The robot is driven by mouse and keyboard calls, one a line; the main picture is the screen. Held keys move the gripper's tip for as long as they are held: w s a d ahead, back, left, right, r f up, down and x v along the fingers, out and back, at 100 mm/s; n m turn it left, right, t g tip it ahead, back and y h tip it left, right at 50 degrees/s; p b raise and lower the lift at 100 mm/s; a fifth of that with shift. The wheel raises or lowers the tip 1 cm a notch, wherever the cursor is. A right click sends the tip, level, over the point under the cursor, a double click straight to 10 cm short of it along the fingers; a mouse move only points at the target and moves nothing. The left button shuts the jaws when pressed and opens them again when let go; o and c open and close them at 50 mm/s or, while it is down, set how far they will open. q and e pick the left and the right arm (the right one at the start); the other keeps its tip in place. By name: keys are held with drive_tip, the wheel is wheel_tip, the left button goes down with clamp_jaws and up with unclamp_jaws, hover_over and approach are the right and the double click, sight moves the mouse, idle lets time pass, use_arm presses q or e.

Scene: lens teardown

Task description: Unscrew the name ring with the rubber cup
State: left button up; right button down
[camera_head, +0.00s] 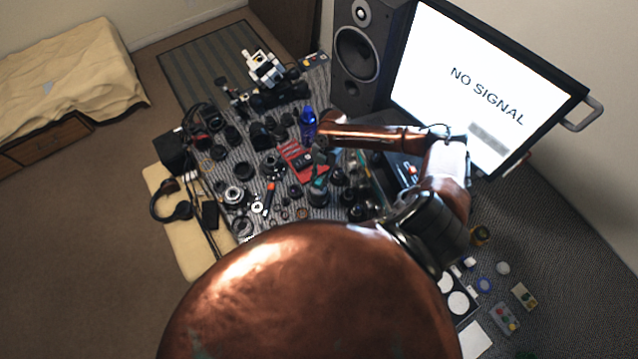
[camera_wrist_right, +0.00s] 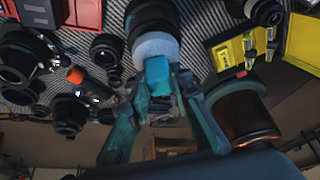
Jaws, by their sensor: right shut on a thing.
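My right gripper (camera_wrist_right: 160,105) is shut on the teal block-shaped grip of the rubber cup (camera_wrist_right: 158,75). The cup's pale grey round part lies beyond the grip, against the end of a black lens (camera_wrist_right: 150,14) in the right wrist view. I cannot tell whether they press together. The name ring is hidden behind the cup. In the head view my right gripper (camera_head: 319,168) is small and dark over the middle of the table, and the lens (camera_head: 318,197) stands below it. My left gripper is not in view.
The striped cloth (camera_head: 262,213) is crowded with lenses and small parts. A red tray (camera_head: 290,149) and a blue bottle (camera_head: 308,122) stand close to my right gripper. A speaker (camera_head: 357,55) and a monitor (camera_head: 480,85) stand behind. A yellow case (camera_wrist_right: 226,52) is right of the cup.

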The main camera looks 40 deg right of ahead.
drive_tip(key=n, duration=0.1)
drive_tip(key=n+g+b, duration=0.1)
drive_tip(key=n+b, duration=0.1)
drive_tip(key=n, duration=0.1)
drive_tip(key=shift+f+h, duration=0.25)
drive_tip(key=shift+h, duration=0.05)
drive_tip(key=shift+s+n+g+h+b, duration=0.1)
drive_tip(key=shift+n+g+h+b, duration=0.4)
drive_tip(key=shift+n, duration=0.7)
drive_tip(key=shift+d+r+p, duration=0.1)
drive_tip(key=shift+r+p, duration=0.5)
drive_tip(key=shift+r, duration=0.05)
drive_tip(key=shift+r+p, duration=0.6)
drive_tip(key=shift+r, duration=0.1)
drive_tip(key=shift+r+p, duration=0.4)
drive_tip(key=shift+p, duration=0.05)
wheel_tip(320, 180, up, 3)
drive_tip(key=p, duration=0.3)
